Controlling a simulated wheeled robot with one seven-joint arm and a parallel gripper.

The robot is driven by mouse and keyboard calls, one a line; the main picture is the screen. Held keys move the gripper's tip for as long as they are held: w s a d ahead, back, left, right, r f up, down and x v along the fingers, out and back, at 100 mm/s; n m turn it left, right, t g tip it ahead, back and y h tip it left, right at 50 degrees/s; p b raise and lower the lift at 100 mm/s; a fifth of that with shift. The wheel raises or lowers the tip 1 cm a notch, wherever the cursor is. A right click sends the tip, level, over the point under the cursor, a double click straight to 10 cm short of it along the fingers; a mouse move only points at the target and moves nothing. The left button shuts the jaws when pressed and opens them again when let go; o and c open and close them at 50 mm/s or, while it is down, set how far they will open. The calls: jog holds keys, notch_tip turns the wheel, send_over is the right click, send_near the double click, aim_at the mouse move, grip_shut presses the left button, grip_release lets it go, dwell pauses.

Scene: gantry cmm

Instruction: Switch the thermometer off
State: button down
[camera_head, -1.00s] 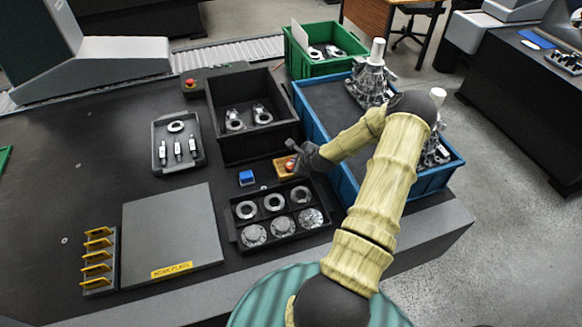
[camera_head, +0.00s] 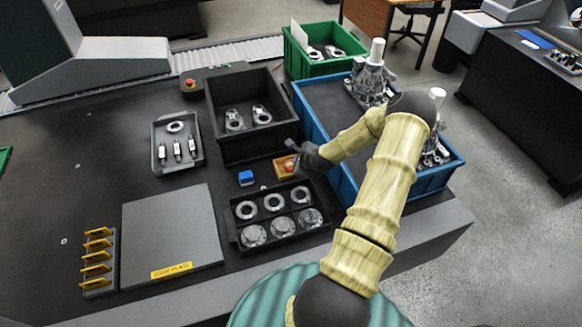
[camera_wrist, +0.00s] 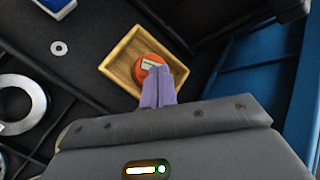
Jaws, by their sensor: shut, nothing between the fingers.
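The thermometer seems to be the round orange-red device with a small pale display (camera_wrist: 150,66), lying in a small wooden tray (camera_wrist: 117,68). In the head view the wooden tray (camera_head: 279,170) stands between the black bin and the parts tray. My gripper (camera_wrist: 159,72) is shut and empty, its purple fingertips together over the device's lower right part in the wrist view. The fingers hide part of it, and I cannot tell whether they touch it. In the head view my gripper (camera_head: 290,150) is at the tray. The display's reading is too small to make out.
A blue block (camera_head: 246,177) stands left of the wooden tray. A black parts tray (camera_head: 236,232) with rings and discs lies in front. A tall black bin (camera_head: 230,157) stands behind, and a blue crate (camera_head: 348,190) is close on the right.

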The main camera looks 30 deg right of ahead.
jog(key=shift+f+b, duration=0.3)
jog(key=shift+f, duration=0.15)
jog(key=shift+f, duration=0.15)
dwell(0.6)
jog(key=shift+r+p, duration=0.4)
jog(key=shift+r, duration=0.25)
notch_tip(320, 180, up, 6)
jog(key=p, duration=0.4)
dwell(0.4)
